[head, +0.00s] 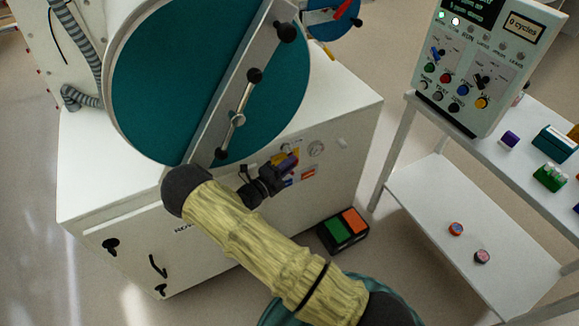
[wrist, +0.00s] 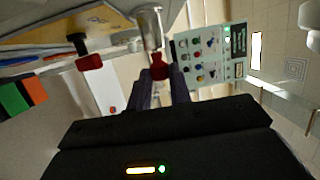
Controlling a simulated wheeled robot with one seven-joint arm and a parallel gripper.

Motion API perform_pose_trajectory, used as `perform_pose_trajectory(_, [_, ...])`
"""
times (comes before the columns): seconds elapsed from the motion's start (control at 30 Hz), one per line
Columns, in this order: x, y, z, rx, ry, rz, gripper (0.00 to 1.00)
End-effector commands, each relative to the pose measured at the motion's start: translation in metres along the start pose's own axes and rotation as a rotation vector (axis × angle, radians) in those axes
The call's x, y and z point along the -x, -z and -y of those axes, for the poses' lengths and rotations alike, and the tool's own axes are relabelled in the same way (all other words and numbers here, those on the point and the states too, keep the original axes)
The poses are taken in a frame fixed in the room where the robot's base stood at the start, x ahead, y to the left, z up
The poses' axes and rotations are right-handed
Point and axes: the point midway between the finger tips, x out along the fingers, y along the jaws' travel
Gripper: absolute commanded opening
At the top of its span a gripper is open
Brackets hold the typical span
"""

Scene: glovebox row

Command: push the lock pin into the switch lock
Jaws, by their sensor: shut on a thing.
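My gripper (wrist: 162,80) is shut on a red piece (wrist: 160,68), which I take to be the lock pin, between its two purple fingers in the wrist view. A pale metal cylinder (wrist: 148,27) lies in line just beyond the red piece, towards the cabinet front; whether they touch or are joined is unclear. A second red piece (wrist: 89,62) with a black stem stands out from the cabinet to the left. In the head view my gripper (head: 292,163) is at the cabinet's front panel and covers part of it. I cannot make out the switch lock for certain.
A green and orange pedal (head: 343,230) lies on the floor below. A control panel (head: 478,60) and a white shelf cart (head: 440,205) stand to the right. Floor between them is clear.

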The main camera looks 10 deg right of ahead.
Motion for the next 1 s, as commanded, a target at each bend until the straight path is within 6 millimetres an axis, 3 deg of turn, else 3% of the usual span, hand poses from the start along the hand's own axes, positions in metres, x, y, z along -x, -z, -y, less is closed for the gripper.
perform_pose_trajectory(0.17, [-0.001, -0.004, 0.000, -0.002, 0.000, 0.000, 0.00])
perform_pose_trajectory(0.2, [-0.001, -0.004, 0.000, -0.002, 0.000, 0.001, 0.24])
perform_pose_trajectory(0.3, [-0.001, -0.004, 0.001, -0.002, 0.000, 0.001, 0.44])
perform_pose_trajectory(0.33, [-0.001, -0.004, 0.000, -0.002, 0.000, 0.000, 0.46])
perform_pose_trajectory(0.73, [0.006, -0.004, 0.000, -0.001, -0.001, 0.002, 0.46])
perform_pose_trajectory(1.0, [0.049, -0.005, -0.001, -0.001, -0.001, 0.005, 0.46])
